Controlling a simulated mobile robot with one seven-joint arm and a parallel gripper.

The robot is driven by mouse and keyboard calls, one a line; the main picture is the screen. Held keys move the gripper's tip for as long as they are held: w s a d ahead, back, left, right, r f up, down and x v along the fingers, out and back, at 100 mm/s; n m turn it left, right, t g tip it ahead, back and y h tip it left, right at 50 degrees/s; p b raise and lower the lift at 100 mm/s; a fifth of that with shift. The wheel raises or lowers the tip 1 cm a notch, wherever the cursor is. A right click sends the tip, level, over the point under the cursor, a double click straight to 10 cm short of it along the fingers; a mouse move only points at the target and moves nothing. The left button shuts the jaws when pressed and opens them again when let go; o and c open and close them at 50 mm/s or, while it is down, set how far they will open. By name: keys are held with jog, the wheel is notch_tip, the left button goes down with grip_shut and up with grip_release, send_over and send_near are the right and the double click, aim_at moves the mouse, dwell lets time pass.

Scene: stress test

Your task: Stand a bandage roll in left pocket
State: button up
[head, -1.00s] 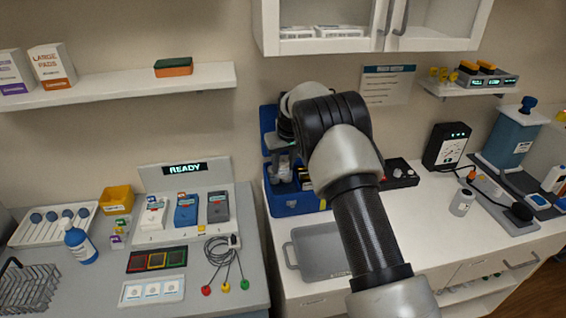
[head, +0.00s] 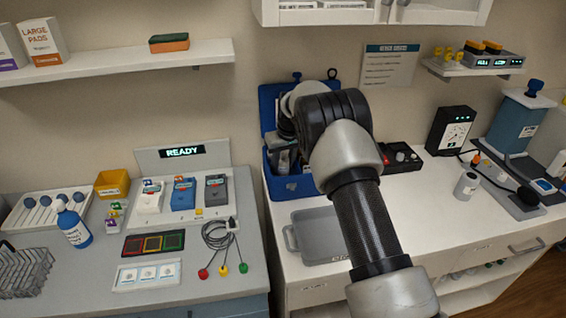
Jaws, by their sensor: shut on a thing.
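An open blue case (head: 293,188) stands on the white counter at the back, its lid upright against the wall. My gripper (head: 284,146) is at the left part of the case, pointing down and mostly hidden by my own wrist and arm. It is shut on a pale grey bandage roll (head: 284,160), seen only in part at the case's left side. I cannot tell whether the roll touches the pocket floor. The case's right side and much of its inside are hidden behind my arm.
A grey tray (head: 318,238) lies in front of the case. A black control box (head: 401,157) stands to its right. The left counter holds a READY charging station (head: 185,190) and coloured leads (head: 222,252). The counter right of my arm has free room.

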dwell(0.3)
jog(key=o, duration=1.2)
jog(key=v, duration=1.7)
jog(key=shift+r, duration=0.25)
jog(key=shift+d+f, duration=0.1)
